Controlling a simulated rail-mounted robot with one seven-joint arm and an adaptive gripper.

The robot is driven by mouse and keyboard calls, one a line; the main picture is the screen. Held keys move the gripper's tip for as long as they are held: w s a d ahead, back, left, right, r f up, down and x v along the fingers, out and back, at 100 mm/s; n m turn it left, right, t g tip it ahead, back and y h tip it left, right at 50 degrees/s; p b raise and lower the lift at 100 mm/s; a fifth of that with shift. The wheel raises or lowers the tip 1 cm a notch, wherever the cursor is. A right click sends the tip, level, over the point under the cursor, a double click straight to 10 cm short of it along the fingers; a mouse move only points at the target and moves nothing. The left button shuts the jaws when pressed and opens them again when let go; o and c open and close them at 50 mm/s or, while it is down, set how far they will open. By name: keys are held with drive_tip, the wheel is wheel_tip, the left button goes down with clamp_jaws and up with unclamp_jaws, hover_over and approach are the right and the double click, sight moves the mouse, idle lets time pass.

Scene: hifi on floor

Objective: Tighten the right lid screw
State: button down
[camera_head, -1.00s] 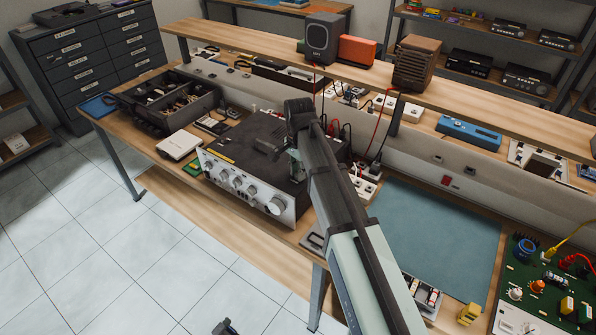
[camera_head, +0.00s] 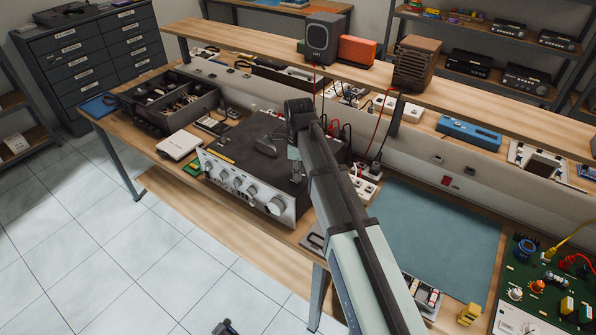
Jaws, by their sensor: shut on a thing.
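The hi-fi amplifier (camera_head: 215,158) sits on the workbench with its silver front, several knobs and dark lid facing up. My gripper (camera_head: 294,168) is over the right part of the lid, pointing down, with its fingertips close to the lid. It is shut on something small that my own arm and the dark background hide. I cannot make out the right lid screw, and I cannot tell whether the held thing touches it. A small dark object (camera_head: 267,147) shows over the lid, left of my gripper.
A raised wooden shelf (camera_head: 240,45) runs behind the amplifier, with a speaker (camera_head: 321,38) on it. Red cables hang close behind my gripper. A blue-green mat (camera_head: 430,240) lies clear at the right.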

drive_tip(key=shift+m, duration=1.2)
drive_tip(key=c, duration=1)
unclamp_jaws()
drive_tip(key=shift+r, duration=0.1)
wheel_tip(320, 180, up, 12)
drive_tip(key=shift+d+f, duration=0.1)
drive_tip(key=shift+w, duration=0.1)
